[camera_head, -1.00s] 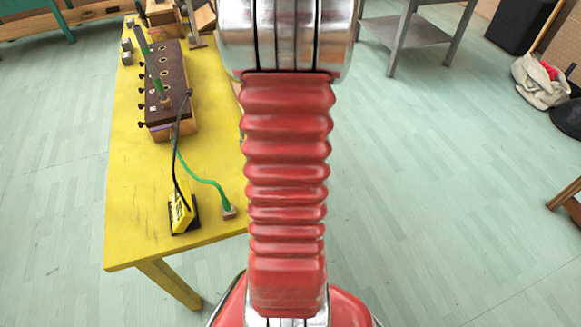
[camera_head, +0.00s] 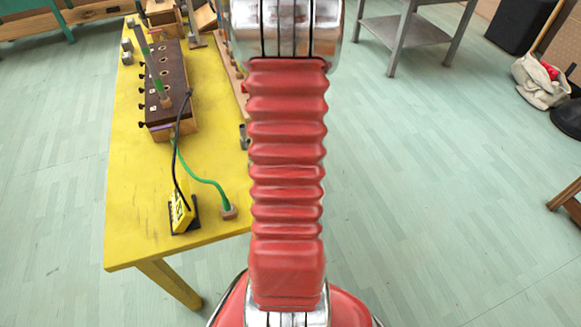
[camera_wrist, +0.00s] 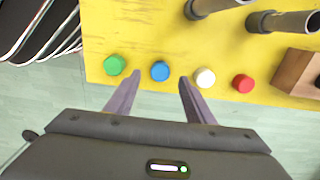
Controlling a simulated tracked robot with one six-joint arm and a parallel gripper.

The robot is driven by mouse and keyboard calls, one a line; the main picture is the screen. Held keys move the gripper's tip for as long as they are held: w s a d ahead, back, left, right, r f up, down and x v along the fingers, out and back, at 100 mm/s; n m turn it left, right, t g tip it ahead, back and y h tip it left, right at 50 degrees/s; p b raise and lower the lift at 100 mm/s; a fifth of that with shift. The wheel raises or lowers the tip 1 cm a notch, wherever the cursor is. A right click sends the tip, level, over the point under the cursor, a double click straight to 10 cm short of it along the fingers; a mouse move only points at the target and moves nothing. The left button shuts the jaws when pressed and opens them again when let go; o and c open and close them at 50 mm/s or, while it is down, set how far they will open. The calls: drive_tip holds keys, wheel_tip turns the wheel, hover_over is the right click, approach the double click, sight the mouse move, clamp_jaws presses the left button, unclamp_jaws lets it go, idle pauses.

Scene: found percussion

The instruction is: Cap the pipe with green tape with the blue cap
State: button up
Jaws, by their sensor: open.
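The blue cap (camera_wrist: 160,71) lies near the edge of the yellow table (camera_head: 135,220), in a row with a green cap (camera_wrist: 115,65), a white cap (camera_wrist: 205,77) and a red cap (camera_wrist: 243,84). My gripper (camera_wrist: 160,78) is open and empty, its fingertips on either side of the blue cap in the wrist view; I cannot tell its height above the cap. Two grey pipes, one at the top (camera_wrist: 218,5) and one at the upper right (camera_wrist: 285,21), show partly. No green tape is visible on them. In the head view my arm hides the gripper and the caps.
A wooden block (camera_wrist: 296,73) lies right of the red cap. On the table, a dark-topped wooden box (camera_head: 168,90), a yellow device (camera_head: 181,208) and black and green cables (camera_head: 205,181) sit left of my arm.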

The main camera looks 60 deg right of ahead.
drive_tip(key=shift+f, duration=1.75)
drive_tip(key=shift+c, duration=0.5)
drive_tip(key=c, duration=1)
drive_tip(key=shift+c, duration=0.2)
wheel_tip(320, 180, up, 10)
